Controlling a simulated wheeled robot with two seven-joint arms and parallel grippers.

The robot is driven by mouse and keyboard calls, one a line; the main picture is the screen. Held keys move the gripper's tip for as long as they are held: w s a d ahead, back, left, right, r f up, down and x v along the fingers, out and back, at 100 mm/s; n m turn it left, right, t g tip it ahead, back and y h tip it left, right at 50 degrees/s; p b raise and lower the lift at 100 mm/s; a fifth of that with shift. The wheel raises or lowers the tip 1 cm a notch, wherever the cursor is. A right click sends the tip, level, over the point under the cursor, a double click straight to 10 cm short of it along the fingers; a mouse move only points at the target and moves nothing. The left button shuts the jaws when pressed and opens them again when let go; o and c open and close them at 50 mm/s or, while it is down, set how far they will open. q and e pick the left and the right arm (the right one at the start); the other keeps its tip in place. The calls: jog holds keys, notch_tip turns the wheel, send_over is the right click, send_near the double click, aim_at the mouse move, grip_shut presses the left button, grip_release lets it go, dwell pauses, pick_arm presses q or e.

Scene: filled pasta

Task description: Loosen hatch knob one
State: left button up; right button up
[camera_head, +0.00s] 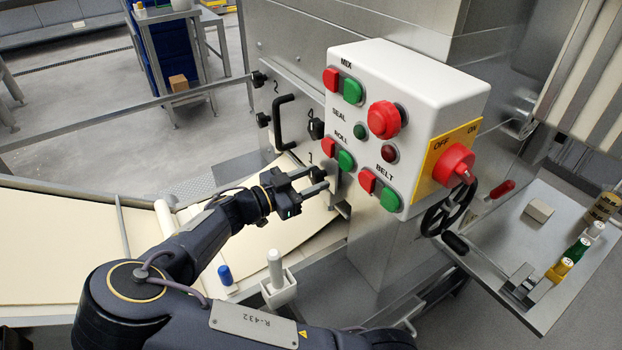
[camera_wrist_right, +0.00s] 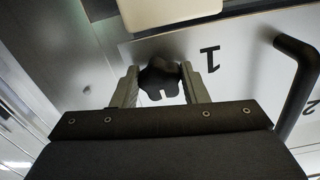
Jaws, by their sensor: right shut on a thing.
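Hatch knob one is a dark lobed knob (camera_wrist_right: 159,74) beside the printed "1" in the right wrist view. My right gripper (camera_wrist_right: 159,84) has one finger on each side of it and is shut on it. In the head view, my right gripper (camera_head: 322,179) reaches the lower right corner of the hatch plate (camera_head: 290,140), and the knob (camera_head: 318,172) shows partly between its fingers. The knob's turn angle cannot be told. My left gripper is not in view.
Other dark knobs (camera_head: 316,128) sit at the plate's corners, around a black bar handle (camera_head: 283,120). A white control box (camera_head: 400,80) with red and green buttons stands close to the right. A pale dough sheet (camera_head: 60,245) lies below on the left.

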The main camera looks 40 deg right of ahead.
jog(key=n+p, duration=0.1)
jog(key=n, duration=0.3)
jog(key=shift+s+r+n, duration=0.1)
jog(key=shift+n, duration=0.2)
jog(key=n+p, duration=0.2)
jog(key=n, duration=0.1)
jog(key=shift+n, duration=0.3)
jog(key=n+p, duration=0.2)
jog(key=n, duration=0.2)
jog(key=shift+s+r+n+p, duration=0.1)
jog(key=shift+n+p, duration=0.2)
jog(key=n+p, duration=0.2)
jog(key=n, duration=0.2)
jog(key=shift+r+n+p, duration=0.1)
jog(key=shift+n+p, duration=0.2)
jog(key=n+p, duration=0.2)
jog(key=n, duration=0.2)
jog(key=shift+p, duration=0.35)
jog(key=n+p, duration=0.2)
jog(key=n, duration=0.2)
jog(key=shift+r, duration=0.1)
jog(key=n+p, duration=0.2)
jog(key=n, duration=0.2)
jog(key=shift+n, duration=0.3)
jog(key=shift+n+p, duration=0.6)
jog(key=shift+n, duration=1.2)
